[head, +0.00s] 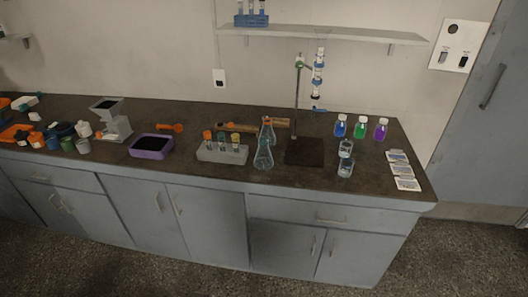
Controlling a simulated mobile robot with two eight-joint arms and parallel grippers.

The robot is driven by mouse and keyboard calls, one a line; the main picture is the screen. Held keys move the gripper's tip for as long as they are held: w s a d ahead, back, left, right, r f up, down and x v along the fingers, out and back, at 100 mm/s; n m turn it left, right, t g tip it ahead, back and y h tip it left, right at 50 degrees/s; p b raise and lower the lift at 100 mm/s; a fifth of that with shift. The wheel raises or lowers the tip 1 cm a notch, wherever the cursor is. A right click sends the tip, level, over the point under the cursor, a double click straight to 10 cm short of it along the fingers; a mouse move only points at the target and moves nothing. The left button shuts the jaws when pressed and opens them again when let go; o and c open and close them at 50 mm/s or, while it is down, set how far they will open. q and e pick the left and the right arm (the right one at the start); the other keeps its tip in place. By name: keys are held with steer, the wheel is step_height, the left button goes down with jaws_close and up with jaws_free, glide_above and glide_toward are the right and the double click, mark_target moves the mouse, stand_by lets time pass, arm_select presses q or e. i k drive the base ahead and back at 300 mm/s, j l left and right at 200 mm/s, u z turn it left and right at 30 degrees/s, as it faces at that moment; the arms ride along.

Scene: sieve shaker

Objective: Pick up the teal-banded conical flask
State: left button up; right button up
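Two clear conical flasks stand close together near the middle of the dark bench top. The front conical flask (263,158) is upright, with a bluish tint. The other conical flask (268,127) stands just behind it and is partly covered by it. The bands are too small to tell clearly, so I cannot say which flask is the teal-banded one. Neither of my grippers is in view.
Left of the flasks is a grey rack (222,153) with several vials. A retort stand (303,150) stands to their right. Further right are small glass jars (345,168) and coloured bottles (360,130). A purple-rimmed tray (152,153) lies left. The bench front edge is clear.

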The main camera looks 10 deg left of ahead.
mark_target(263, 160)
steer(key=i+z, duration=0.45)
steer(key=i, duration=0.45)
